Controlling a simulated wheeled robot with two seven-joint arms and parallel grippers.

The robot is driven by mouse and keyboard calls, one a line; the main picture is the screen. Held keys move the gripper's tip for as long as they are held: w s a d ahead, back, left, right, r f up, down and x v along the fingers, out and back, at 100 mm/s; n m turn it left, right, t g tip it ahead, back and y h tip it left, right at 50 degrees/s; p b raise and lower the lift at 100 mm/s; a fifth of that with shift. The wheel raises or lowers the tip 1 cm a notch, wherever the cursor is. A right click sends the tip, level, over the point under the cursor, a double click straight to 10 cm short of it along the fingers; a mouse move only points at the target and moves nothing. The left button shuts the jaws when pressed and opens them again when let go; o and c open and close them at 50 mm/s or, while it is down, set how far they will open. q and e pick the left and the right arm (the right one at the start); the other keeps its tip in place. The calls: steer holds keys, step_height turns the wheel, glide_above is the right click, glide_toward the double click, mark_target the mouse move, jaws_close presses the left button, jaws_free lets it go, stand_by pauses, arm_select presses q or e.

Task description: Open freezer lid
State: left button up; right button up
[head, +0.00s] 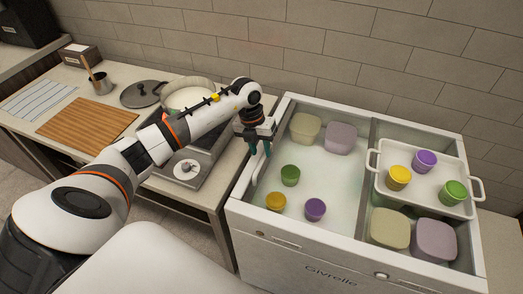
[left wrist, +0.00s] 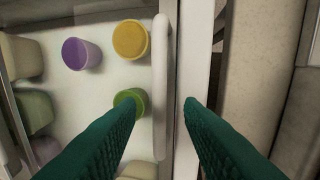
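The white freezer (head: 330,268) stands at the right, its inside visible from above. A white upright handle (head: 258,165) runs along the left edge of its left section; it also shows in the left wrist view (left wrist: 161,85). I cannot tell how far the clear lid covers that section. My left gripper (head: 260,149) is above the handle, with green fingers. In the left wrist view the left gripper (left wrist: 158,108) is open, its fingertips apart on either side of the handle and rim. Contact cannot be told. My right gripper is not in view.
Green (head: 290,176), yellow (head: 276,201) and purple (head: 315,209) cups are in the left section. A white tray (head: 425,197) with several cups sits over the right section, above pale tubs (head: 390,229). A counter with a cutting board (head: 88,126) and stove stands left.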

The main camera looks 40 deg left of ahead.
arm_select(q)
steer(key=shift+d+f, duration=0.2)
steer(key=shift+f, duration=0.85)
jaws_close()
steer(key=shift+w, duration=0.1)
steer(key=b, duration=0.5)
glide_above(344, 192)
jaws_free()
